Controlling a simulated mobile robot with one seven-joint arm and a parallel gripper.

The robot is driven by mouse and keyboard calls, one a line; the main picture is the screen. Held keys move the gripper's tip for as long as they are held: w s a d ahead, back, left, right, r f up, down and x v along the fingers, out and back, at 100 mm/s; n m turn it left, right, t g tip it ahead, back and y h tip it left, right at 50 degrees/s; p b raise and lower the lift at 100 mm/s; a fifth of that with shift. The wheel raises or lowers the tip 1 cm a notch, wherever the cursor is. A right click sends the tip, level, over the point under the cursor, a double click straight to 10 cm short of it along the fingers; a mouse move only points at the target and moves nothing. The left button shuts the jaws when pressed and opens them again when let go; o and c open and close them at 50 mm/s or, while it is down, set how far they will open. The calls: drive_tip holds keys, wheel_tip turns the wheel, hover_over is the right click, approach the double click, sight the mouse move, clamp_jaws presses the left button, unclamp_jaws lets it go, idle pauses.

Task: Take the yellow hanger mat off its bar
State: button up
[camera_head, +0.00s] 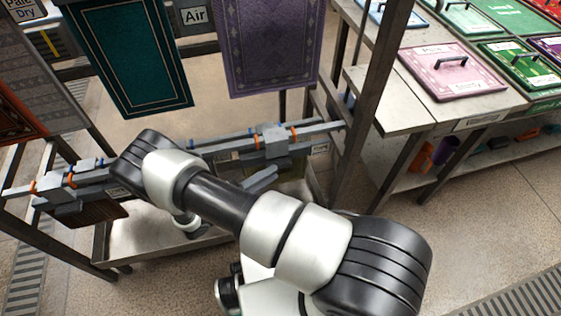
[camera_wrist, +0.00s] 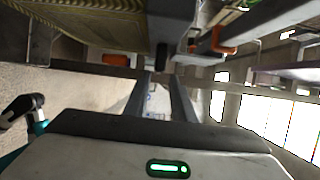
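The yellow hanger mat (camera_wrist: 85,12) shows as an olive-yellow patterned edge at the top left of the wrist view, hanging from a grey clamp hanger (camera_wrist: 172,20). In the head view only a small yellowish piece (camera_head: 291,171) shows below the grey clamp (camera_head: 272,140) on the lower bar (camera_head: 215,146); my arm and the clamp hide much of that area. My gripper (camera_wrist: 162,78) has its two fingers apart with an empty gap, below and in front of the hanger.
A teal mat (camera_head: 130,50) and a purple mat (camera_head: 265,45) hang on the upper level. Another clamp (camera_head: 62,190) with a brown mat (camera_head: 95,212) is at the left. A metal rack post (camera_head: 368,90) and a bench with a pink mat (camera_head: 452,72) stand to the right.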

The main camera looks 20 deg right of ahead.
sight(285, 163)
drive_tip(key=shift+w+b+x, duration=0.2)
drive_tip(key=shift+b+x, duration=0.1)
drive_tip(key=shift+x, duration=3.1)
drive_tip(key=shift+a+f, duration=0.15)
clamp_jaws()
